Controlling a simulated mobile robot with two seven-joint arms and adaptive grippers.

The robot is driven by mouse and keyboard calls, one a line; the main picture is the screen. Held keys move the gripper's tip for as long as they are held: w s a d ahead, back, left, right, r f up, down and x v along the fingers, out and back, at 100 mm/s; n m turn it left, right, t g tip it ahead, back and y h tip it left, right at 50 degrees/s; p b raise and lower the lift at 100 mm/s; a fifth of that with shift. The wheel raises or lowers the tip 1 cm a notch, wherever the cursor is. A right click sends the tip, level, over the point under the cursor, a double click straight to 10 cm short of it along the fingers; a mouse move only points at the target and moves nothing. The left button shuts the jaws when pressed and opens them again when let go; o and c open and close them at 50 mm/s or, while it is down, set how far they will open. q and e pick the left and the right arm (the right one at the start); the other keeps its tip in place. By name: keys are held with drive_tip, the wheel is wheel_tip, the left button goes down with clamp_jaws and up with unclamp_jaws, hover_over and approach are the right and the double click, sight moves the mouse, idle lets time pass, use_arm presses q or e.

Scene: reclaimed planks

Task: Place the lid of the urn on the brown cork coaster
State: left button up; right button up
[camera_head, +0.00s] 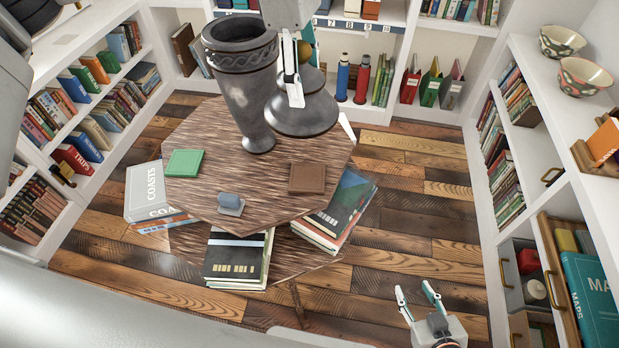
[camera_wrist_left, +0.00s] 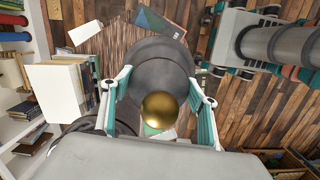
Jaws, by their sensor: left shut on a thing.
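The grey urn (camera_head: 243,85) stands upright and open on the wooden table, with a patterned band below its rim. My left gripper (camera_head: 295,92) is shut on the dark grey domed lid (camera_head: 310,112), which is off the urn and to its right, seemingly above the table. In the left wrist view the lid (camera_wrist_left: 160,70) and its gold knob (camera_wrist_left: 160,110) sit between the fingers. The brown cork coaster (camera_head: 307,178) is a flat, bare square on the table's right side, nearer than the lid. My right gripper (camera_head: 419,294) is open and empty at the lower right, away from the table.
The table (camera_head: 262,188) also bears a green square (camera_head: 185,163) and a small blue-grey object (camera_head: 231,202). Books (camera_head: 238,257) are stacked around below its top. Bookshelves (camera_head: 85,100) line the walls. Plank floor (camera_head: 430,210) is free at the right.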

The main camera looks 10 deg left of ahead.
use_arm(q)
drive_tip(key=shift+w+d+r+n, duration=0.1)
drive_tip(key=shift+d+r+n, duration=0.1)
drive_tip(key=shift+d+n, duration=0.2)
drive_tip(key=shift+f, duration=9.95)
drive_tip(key=shift+d, duration=0.1)
drive_tip(key=o, duration=1.6)
drive_tip(key=shift+f, duration=0.2)
drive_tip(key=shift+r, duration=0.15)
drive_tip(key=r, duration=0.4)
drive_tip(key=a+r, duration=0.1)
drive_tip(key=r, duration=0.7)
drive_tip(key=shift+a, duration=0.3)
